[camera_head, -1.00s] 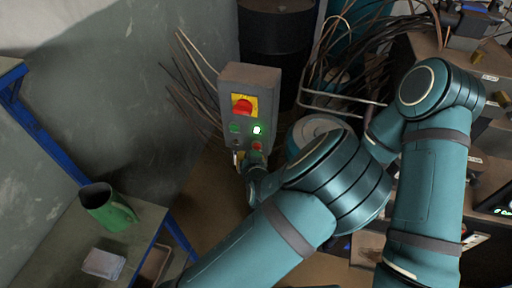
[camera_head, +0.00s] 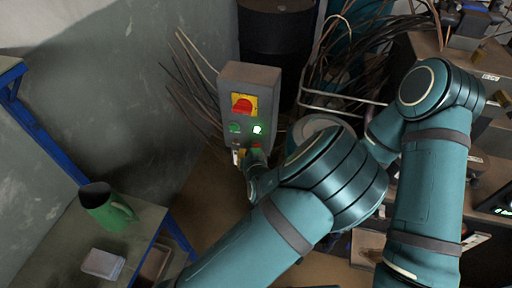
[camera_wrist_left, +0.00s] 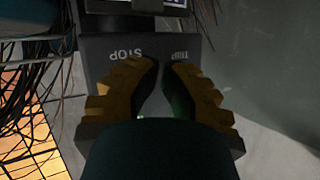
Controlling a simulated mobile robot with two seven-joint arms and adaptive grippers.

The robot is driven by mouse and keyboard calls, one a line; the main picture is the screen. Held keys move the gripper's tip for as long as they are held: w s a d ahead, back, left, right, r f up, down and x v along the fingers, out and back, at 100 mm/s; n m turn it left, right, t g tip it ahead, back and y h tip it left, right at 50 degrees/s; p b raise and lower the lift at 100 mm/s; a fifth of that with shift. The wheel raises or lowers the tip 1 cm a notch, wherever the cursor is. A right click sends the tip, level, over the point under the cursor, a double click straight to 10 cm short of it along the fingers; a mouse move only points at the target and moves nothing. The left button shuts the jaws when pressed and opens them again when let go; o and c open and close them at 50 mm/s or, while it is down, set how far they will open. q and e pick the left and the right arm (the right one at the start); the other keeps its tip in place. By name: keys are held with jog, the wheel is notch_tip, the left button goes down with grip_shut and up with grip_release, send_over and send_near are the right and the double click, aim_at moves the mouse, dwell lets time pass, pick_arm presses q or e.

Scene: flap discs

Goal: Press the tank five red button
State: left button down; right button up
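A grey control box (camera_head: 249,90) stands upright near the middle of the head view. It has a large red knob (camera_head: 243,105) on a yellow plate, a green button (camera_head: 234,127) and a brightly lit green one (camera_head: 258,129). A small red button (camera_head: 256,146) lies lower, partly covered by my left gripper (camera_head: 244,158), which is at the box's lower front. In the left wrist view, my left gripper's fingers (camera_wrist_left: 160,68) are a narrow gap apart, with nothing seen held, before a panel marked STOP and TRIP (camera_wrist_left: 160,48). Contact cannot be told. My right gripper is hidden.
Loose cables (camera_head: 192,90) hang left of the box, and a dark drum (camera_head: 275,32) stands behind it. Machines and more cables crowd the right.

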pick_arm(q)
jog(key=shift+w+d, duration=0.15)
jog(key=shift+w, duration=0.3)
dwell(1.1)
jog(key=shift+s, duration=0.15)
jog(key=shift+s+a, duration=0.25)
jog(key=shift+s, duration=0.45)
jog(key=shift+s, duration=0.1)
jog(key=shift+s+a, duration=0.25)
jog(key=shift+s, duration=0.5)
jog(key=shift+s+a, duration=0.25)
jog(key=shift+s, duration=0.55)
jog(key=shift+s+a, duration=0.25)
jog(key=shift+s, duration=0.5)
